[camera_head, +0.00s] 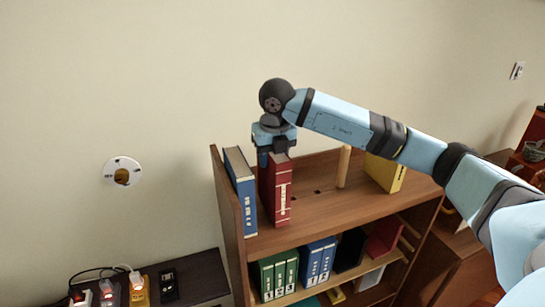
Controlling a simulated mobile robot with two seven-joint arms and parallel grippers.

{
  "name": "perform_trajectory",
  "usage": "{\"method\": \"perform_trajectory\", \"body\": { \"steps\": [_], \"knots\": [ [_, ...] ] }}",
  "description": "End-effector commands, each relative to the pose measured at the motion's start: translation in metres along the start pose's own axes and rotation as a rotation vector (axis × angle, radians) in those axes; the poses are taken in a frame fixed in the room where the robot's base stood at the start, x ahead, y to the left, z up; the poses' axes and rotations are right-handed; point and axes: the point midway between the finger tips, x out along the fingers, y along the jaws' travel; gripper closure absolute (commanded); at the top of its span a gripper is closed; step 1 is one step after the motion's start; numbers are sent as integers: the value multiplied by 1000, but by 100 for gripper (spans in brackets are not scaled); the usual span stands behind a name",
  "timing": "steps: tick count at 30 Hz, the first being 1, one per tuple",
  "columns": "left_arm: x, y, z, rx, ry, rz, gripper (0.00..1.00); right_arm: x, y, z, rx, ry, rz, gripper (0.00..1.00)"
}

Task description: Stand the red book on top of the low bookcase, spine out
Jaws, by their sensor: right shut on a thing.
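The red book (281,196) is upright at the left part of the top of the low bookcase (325,204), with its lettered spine facing me. My right gripper (273,153) comes down from above and is shut on the upper end of the red book. The book's lower end looks at or very near the top board; I cannot tell whether it touches. A blue book (245,206) stands just left of it, against the raised side panel, with a narrow gap between. My left gripper is not in view.
A yellow book (388,174) and a wooden post (343,166) stand farther right on the top board, with bare board between. A dark low cabinet (205,284) with small items stands left.

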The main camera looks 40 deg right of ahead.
Motion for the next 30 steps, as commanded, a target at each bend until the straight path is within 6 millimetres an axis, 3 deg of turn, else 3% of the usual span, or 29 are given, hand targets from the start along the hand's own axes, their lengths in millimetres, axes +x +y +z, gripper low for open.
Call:
{"method": "perform_trajectory", "body": {
  "steps": [18, 19, 22, 30],
  "knots": [
    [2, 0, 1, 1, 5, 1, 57, 4, 0, 0, 0, -3, 1, 100],
    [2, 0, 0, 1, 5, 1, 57, 3, 0, 0, 0, -3, 1, 51],
    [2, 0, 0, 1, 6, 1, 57, 3, 0, 0, 0, -2, 1, 28],
    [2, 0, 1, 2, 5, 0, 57, 5, 0, -1, 0, 1, -1, 28]
  ]
}}
